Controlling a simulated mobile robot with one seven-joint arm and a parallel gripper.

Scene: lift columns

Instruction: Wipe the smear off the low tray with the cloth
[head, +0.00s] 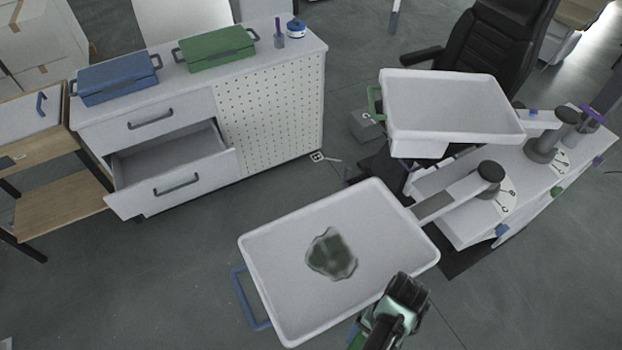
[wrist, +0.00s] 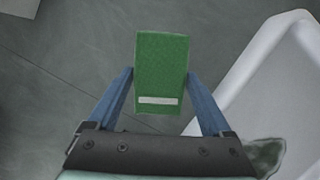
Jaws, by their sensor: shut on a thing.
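The low tray (head: 285,225) is white with a raised rim and a blue handle, and sits on an arm from a lift column. A dark green smear (head: 331,254) lies near the middle of its floor; its edge shows at lower right in the wrist view (wrist: 268,157). My gripper (head: 408,292) is by the tray's near right rim in the head view, its fingers hidden there. In the wrist view its blue fingers (wrist: 160,80) are shut on the green cloth (wrist: 160,55), a flat rectangular piece with a white stripe. Bare floor shows around the cloth, beside the tray rim (wrist: 255,65).
A higher white tray (head: 450,100) with a green handle stands at the back right, on a second column (head: 545,145). A cabinet with a pulled-out drawer (head: 170,165) holds a blue case (head: 117,80) and a green case (head: 215,50). A black chair (head: 490,45) stands behind.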

